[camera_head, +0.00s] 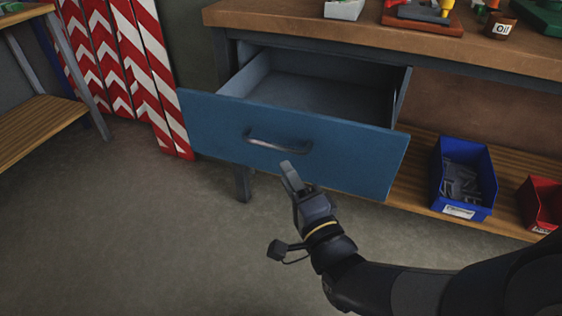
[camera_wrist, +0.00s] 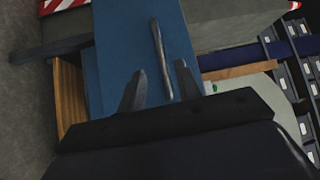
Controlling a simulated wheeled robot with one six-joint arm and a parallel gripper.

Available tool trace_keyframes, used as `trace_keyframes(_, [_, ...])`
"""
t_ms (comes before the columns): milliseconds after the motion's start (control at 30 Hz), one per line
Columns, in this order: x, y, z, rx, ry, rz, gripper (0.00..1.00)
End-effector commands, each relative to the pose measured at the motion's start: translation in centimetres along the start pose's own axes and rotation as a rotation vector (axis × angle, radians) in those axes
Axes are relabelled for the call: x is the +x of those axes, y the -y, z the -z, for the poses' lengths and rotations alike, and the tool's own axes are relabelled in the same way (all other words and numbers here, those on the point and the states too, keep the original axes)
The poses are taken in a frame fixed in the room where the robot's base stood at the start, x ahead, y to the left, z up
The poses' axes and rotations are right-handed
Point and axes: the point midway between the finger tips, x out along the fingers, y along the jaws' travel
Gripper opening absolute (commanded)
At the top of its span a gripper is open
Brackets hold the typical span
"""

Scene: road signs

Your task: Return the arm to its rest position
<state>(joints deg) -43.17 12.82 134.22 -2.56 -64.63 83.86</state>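My gripper (camera_head: 289,168) is in front of an open drawer, just below and in front of its metal handle (camera_head: 279,142) in the head view. The drawer has a blue front (camera_head: 350,155) and is pulled out from under the workbench; the visible part of its inside looks empty. In the wrist view, the two fingers of my gripper (camera_wrist: 160,68) stand apart. The handle (camera_wrist: 158,45) shows between and beyond them, over the blue drawer front (camera_wrist: 115,45). The gripper holds nothing that I can see. Whether a finger touches the handle cannot be told.
A blue bin (camera_head: 463,178) and a red bin (camera_head: 540,205) stand on the lower shelf. Red-and-white striped boards (camera_head: 125,70) lean at the left. The floor (camera_head: 130,235) at the left is clear.

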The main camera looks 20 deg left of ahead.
Motion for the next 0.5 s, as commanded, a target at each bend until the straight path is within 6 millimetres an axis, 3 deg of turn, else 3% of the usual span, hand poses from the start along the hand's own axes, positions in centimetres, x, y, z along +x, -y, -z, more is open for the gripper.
trace_keyframes(133, [-0.85,0.01,0.0,0.0,0.0,0.0,0.33])
trace_keyframes(500, [-0.93,-0.01,-0.02,0.0,0.001,0.0,0.33])
